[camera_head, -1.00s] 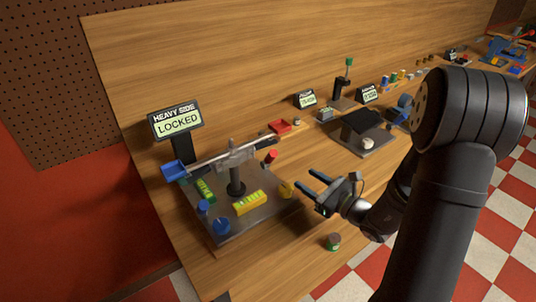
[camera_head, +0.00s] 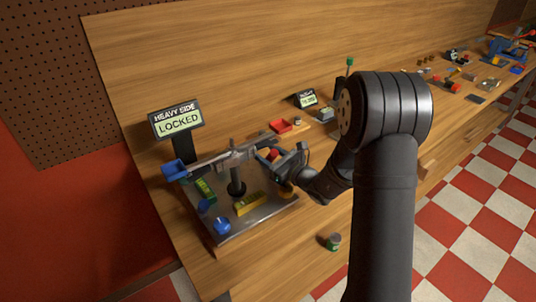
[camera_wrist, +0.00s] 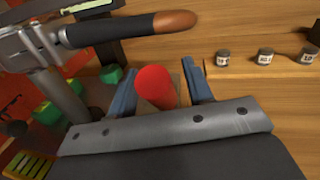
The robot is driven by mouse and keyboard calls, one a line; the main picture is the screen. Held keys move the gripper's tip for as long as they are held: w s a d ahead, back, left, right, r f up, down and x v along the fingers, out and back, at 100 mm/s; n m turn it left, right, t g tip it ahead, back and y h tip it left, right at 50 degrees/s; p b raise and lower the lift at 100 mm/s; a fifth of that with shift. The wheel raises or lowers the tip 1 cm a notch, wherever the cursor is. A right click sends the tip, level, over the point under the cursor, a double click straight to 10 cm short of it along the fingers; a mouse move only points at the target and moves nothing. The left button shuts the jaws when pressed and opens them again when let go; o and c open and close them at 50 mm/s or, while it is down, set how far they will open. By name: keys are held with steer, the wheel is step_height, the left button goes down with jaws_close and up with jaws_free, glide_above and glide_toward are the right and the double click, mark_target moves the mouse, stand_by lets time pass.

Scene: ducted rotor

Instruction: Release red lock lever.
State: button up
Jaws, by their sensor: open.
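The red lock lever (camera_wrist: 155,86) stands between the two blue-grey fingers of my gripper (camera_wrist: 157,92) in the wrist view, with gaps visible on both sides. My gripper is open around the lever's red end. In the head view my gripper (camera_head: 270,156) is at the right side of the balance device, and the red lever end (camera_head: 274,155) shows between its fingers. The display (camera_head: 178,121) reads "HEAVY SIDE LOCKED".
A dark beam end with a brown tip (camera_wrist: 175,21) lies just beyond my fingers. Several labelled weights, one of them here (camera_wrist: 265,57), stand on the wooden bench.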

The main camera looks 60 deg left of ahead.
steer(key=shift+a, duration=0.15)
steer(key=shift+c, duration=0.5)
jaws_close()
steer(key=shift+s+a+r+h, duration=0.1)
steer(key=shift+a+h, duration=0.25)
steer(key=shift+h, duration=0.25)
steer(key=shift+a+r+h, duration=0.1)
steer(key=shift+a+h, duration=0.2)
steer(key=shift+h, duration=0.3)
steer(key=shift+a+f+m+t+h, duration=0.15)
steer(key=shift+a+m+t+h, duration=0.25)
steer(key=shift+h, duration=0.7)
steer(key=shift+o, duration=0.5)
jaws_free()
